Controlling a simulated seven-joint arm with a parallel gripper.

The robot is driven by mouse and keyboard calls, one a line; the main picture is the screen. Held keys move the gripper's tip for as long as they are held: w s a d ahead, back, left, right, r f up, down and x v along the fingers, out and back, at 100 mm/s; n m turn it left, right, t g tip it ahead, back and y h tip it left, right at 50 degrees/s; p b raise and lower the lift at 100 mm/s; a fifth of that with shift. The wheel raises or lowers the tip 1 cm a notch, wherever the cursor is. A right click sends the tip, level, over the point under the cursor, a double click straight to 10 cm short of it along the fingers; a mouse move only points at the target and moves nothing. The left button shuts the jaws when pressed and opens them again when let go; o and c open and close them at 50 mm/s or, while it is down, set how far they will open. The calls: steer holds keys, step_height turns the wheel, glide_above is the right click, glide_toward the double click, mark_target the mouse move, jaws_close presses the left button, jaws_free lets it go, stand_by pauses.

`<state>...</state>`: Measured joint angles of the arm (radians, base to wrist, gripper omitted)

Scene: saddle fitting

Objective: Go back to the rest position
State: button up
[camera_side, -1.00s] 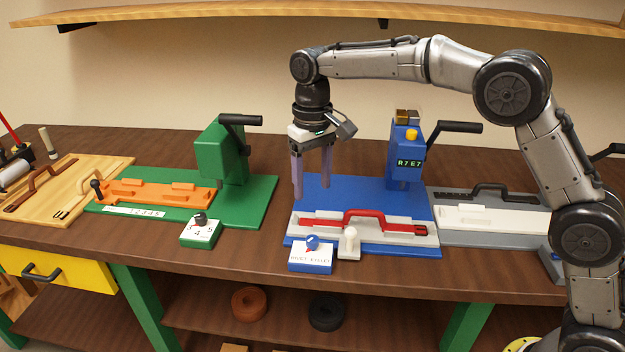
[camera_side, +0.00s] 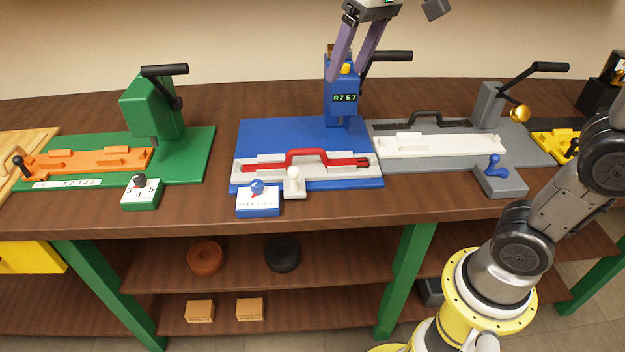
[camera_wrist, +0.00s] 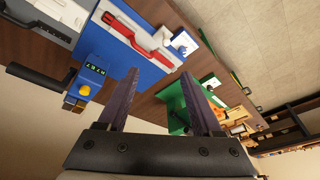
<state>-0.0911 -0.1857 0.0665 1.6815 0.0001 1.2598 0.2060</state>
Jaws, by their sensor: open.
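My gripper (camera_side: 357,50) is at the top of the side view, in front of the blue station's press head (camera_side: 341,92). Its two purple-grey fingers are apart with nothing between them. In the wrist view my gripper (camera_wrist: 163,98) also shows open and empty. The blue station (camera_side: 262,138) carries a pale fixture with a red handled part (camera_side: 322,157) lying in it. The red part also shows in the wrist view (camera_wrist: 139,40). The upper arm is out of the side view.
The green station (camera_side: 190,150) stands left with an orange fixture (camera_side: 90,161). The grey station (camera_side: 512,152) stands right with a white fixture (camera_side: 440,147). A blue knob box (camera_side: 258,203) is at the blue station's front. Black press levers (camera_side: 388,56) stick out. The space above the bench is mostly clear.

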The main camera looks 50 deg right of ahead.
steer(key=s+d+f+t, duration=0.1)
steer(key=s+f, duration=0.5)
steer(key=s, duration=0.2)
steer(key=s+d+f+n+t, duration=0.1)
steer(key=s+d+f, duration=0.1)
steer(key=s+f, duration=0.4)
steer(key=s, duration=0.2)
steer(key=shift+s, duration=0.35)
steer(key=shift+r, duration=0.1)
steer(key=shift+c, duration=0.2)
stand_by(0.3)
